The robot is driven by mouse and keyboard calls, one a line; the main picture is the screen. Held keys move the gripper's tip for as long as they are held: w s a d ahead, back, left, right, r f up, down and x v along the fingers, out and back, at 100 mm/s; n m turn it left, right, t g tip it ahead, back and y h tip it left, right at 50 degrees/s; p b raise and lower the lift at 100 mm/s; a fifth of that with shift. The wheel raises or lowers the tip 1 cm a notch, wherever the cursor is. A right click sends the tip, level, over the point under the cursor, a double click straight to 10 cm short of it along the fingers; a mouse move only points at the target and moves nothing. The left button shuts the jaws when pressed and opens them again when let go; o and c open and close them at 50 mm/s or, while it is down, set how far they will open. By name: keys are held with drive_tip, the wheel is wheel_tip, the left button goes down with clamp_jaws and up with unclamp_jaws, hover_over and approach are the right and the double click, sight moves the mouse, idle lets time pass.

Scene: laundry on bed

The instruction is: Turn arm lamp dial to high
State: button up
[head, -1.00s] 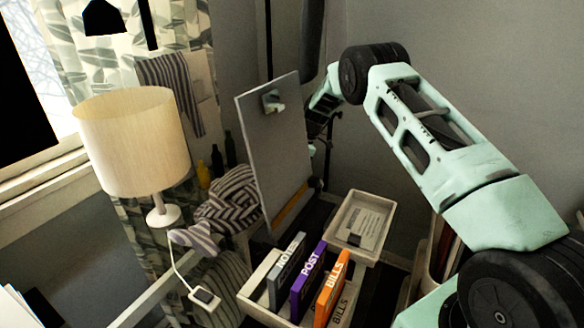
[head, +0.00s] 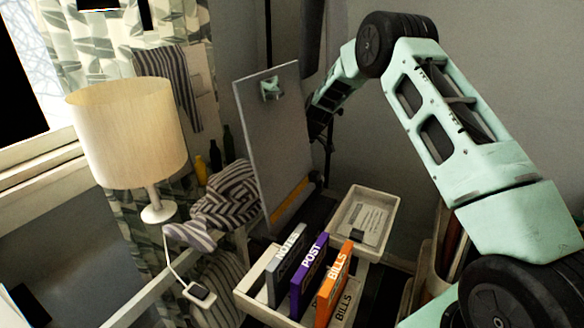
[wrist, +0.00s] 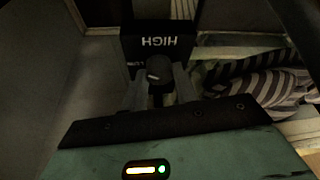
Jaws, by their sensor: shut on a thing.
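In the wrist view, a black control box (wrist: 158,42) carries the white word HIGH, upside down in the picture. A smaller, partly covered word sits just under it. A round dark dial (wrist: 158,67) stands out from the box. My gripper (wrist: 158,82) has its two grey fingers on either side of the dial, shut on it. The dial's pointer is too dark to read. In the head view, my arm reaches behind the upright grey board (head: 275,145); the gripper and dial are hidden there.
Striped cloth (wrist: 262,85) lies close at the right in the wrist view. In the head view, a cream-shaded lamp (head: 130,135) stands left. A white organizer (head: 262,290) with labelled files and a white tray (head: 385,205) are below the arm.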

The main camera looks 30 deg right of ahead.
drive_tip(key=shift+m, duration=0.6)
drive_tip(key=shift+t, duration=0.3)
drive_tip(key=o, duration=1)
drive_tip(key=shift+c, duration=0.2)
drive_tip(key=shift+h, duration=0.3)
